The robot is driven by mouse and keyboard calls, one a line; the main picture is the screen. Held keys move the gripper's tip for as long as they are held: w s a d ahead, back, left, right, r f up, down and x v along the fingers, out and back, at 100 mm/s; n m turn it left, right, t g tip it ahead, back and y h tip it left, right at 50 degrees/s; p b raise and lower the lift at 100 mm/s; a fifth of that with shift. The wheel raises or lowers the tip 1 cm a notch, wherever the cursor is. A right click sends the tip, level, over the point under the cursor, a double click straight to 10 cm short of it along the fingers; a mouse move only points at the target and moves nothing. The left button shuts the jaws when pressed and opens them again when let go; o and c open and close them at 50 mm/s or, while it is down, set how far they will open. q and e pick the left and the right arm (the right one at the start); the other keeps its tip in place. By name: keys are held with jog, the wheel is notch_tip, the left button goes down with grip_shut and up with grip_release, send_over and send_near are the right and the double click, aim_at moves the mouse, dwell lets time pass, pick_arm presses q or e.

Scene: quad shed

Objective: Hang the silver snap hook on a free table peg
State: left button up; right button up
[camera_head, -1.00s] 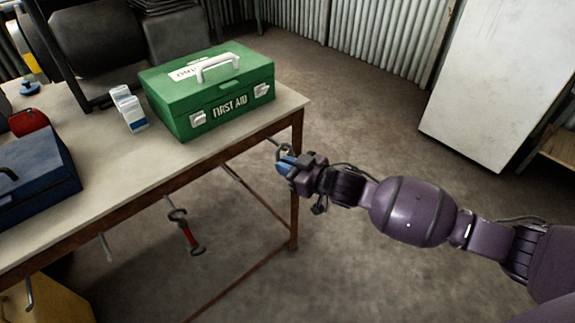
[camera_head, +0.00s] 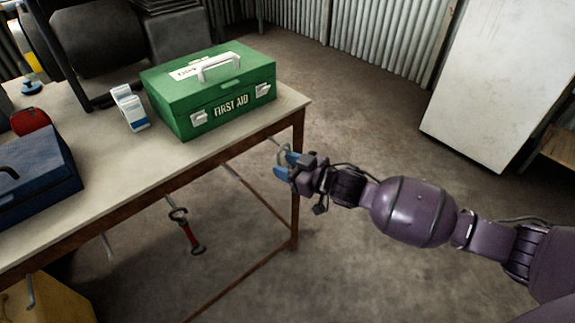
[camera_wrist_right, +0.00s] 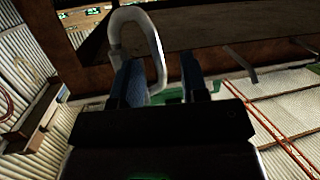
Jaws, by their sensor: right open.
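The silver snap hook (camera_wrist_right: 153,45) is a pale loop close up in the right wrist view, beside the left-hand finger and in front of the brown table edge. In the head view it is hard to pick out at the gripper. My right gripper (camera_head: 286,165) is open just off the table's right front corner, its blue fingers apart; they also show in the right wrist view (camera_wrist_right: 163,85). I cannot tell whether the hook touches a finger or rests on a peg. A table peg (camera_head: 273,140) sticks out just above the gripper. My left gripper is not in view.
A red-handled tool (camera_head: 188,235) hangs from a peg under the front edge. Other pegs (camera_head: 107,245) line that edge. A green first aid box (camera_head: 213,95), a white-and-blue box (camera_head: 130,108) and a blue case (camera_head: 35,180) stand on the table (camera_head: 115,165).

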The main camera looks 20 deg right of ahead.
pick_arm(q)
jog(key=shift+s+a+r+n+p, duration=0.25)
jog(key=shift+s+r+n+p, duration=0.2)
jog(key=shift+p, duration=0.95)
pick_arm(e)
jog(key=v, duration=1)
jog(key=shift+s+d, duration=0.15)
jog(key=shift+s, duration=0.2)
pick_arm(q)
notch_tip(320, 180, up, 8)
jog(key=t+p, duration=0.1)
jog(key=p, duration=0.8)
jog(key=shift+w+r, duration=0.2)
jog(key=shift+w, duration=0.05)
pick_arm(e)
jog(key=s+d+f+m+g+h, duration=0.1)
jog(key=s+m+h, duration=0.2)
jog(key=s, duration=1.1)
jog(key=s+d+f+m+g+h, duration=0.1)
jog(key=s+h, duration=0.4)
jog(key=s, duration=1)
jog(key=shift+s+f+m, duration=0.35)
jog(key=shift+f+m, duration=0.35)
jog(key=shift+m, duration=0.4)
